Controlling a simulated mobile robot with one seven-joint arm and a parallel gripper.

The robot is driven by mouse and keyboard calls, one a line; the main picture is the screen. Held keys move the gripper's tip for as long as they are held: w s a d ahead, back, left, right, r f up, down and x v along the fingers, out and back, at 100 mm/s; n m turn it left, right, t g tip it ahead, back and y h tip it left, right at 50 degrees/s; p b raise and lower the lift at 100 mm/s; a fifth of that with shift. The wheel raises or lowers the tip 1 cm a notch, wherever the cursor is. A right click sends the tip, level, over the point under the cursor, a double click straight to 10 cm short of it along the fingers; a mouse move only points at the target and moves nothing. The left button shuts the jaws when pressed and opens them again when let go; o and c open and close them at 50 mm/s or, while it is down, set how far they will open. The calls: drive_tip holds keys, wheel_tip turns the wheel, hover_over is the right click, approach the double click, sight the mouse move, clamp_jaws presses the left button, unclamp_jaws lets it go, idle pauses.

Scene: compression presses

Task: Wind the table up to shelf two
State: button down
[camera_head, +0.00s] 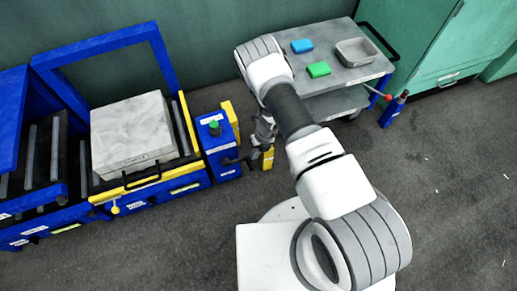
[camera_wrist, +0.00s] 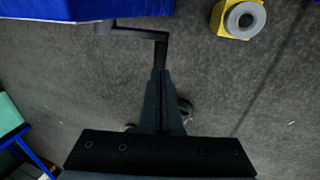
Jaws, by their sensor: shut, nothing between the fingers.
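A blue-framed table (camera_head: 160,194) with yellow rails stands at the left and carries a large grey block (camera_head: 135,133). Beside it is a blue post (camera_head: 217,143) with a green button on top. A dark crank (camera_head: 233,161) sticks out from the post's right side; in the wrist view the crank (camera_wrist: 135,31) bends toward my fingers. My gripper (camera_head: 262,148) is low beside the post, partly hidden by my arm. In the wrist view my gripper (camera_wrist: 160,75) is shut, its tips by the crank's end. I cannot tell whether they touch.
A blue rack with rollers (camera_head: 30,158) stands at the far left. A yellow piece (camera_wrist: 238,30) is near the crank. Floor at right is free.

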sight(251, 164)
drive_tip(key=shift+b+x, duration=0.6)
drive_tip(key=shift+x, duration=1.45)
drive_tip(key=shift+d+f, duration=0.1)
drive_tip(key=shift+f, duration=0.1)
